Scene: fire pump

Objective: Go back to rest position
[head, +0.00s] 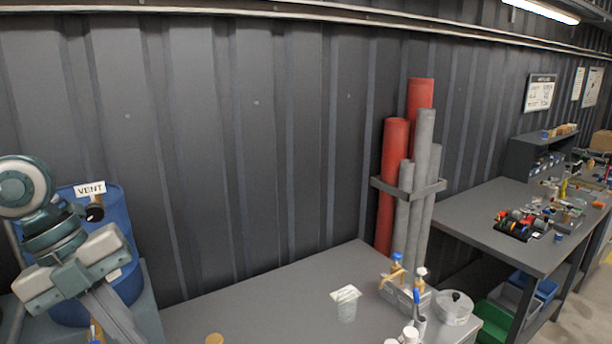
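Part of my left arm (55,235) stands at the left edge of the head view, with teal and pale grey joints and a grey link running down out of the bottom of the picture. No gripper fingers can be made out on it. My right arm and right gripper are not in view. I see nothing held. The arm covers part of a blue drum (128,240) that bears a white VENT label (90,189). A dark round fitting (95,212) shows just under the label.
A grey table (265,300) lies ahead, with a clear jar (346,303), a holder with blue-capped items (400,285), and a round lidded tub (453,307). Red and grey pipes (396,165) stand in a wall rack. A cluttered workbench (480,215) is at right.

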